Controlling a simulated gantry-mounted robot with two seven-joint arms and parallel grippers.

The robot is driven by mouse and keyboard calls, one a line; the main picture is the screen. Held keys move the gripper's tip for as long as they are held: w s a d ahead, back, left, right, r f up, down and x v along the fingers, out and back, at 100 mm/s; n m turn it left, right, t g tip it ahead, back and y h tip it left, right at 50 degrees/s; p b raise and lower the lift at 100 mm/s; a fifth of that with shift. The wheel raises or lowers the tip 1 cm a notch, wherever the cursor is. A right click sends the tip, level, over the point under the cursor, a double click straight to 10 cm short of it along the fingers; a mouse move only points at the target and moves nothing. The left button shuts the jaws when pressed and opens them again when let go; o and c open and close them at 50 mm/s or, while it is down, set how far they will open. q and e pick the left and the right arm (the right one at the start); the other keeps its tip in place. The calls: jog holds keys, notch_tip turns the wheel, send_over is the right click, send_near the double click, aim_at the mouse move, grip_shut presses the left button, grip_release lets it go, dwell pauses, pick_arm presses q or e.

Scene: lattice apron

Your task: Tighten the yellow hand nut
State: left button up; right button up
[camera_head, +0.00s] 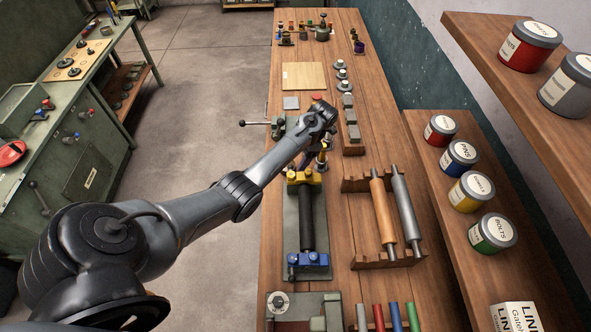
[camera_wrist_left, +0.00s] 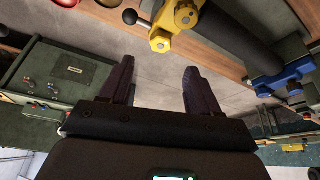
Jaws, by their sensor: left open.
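A roller fixture on the bench has a yellow end block with yellow knob-like nuts (camera_head: 304,177) at its far end. The wrist view shows the yellow block (camera_wrist_left: 180,18) at the top with a yellow hand nut (camera_wrist_left: 160,44) on it. My left gripper (camera_head: 309,160) is just beyond the yellow end in the head view, partly hidden by its own wrist. In the wrist view my left gripper (camera_wrist_left: 158,64) is open, with nothing between its two dark fingers. The yellow nut shows beyond the fingertips; whether they touch it is unclear. My right gripper is not in view.
A black roller (camera_head: 306,220) runs from the yellow end to a blue end block (camera_head: 308,260). A rack with an orange roller (camera_head: 382,212) and a grey one stands to the right. A black-knobbed lever (camera_head: 257,123) sticks out left. Labelled cans line the right shelf.

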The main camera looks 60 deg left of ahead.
aim_at(291, 174)
pick_arm(q)
jog(key=x, duration=0.6)
jog(key=shift+s+f+p, duration=0.1)
jog(key=shift+f+p, duration=0.05)
jog(key=shift+p, duration=0.2)
jog(key=shift+s+f, duration=0.2)
jog(key=shift+f, duration=0.45)
jog(key=c, duration=1)
jog(key=shift+d+r+m+y+p, duration=0.15)
jog(key=shift+m+y+p, duration=0.35)
jog(key=shift+m+p, duration=0.85)
jog(key=shift+c, duration=0.2)
jog(key=shift+s+m+t+y+p, duration=0.1)
jog(key=shift+m+t+y+p, duration=0.3)
jog(key=shift+m+p, duration=0.75)
jog(key=shift+m, duration=0.6)
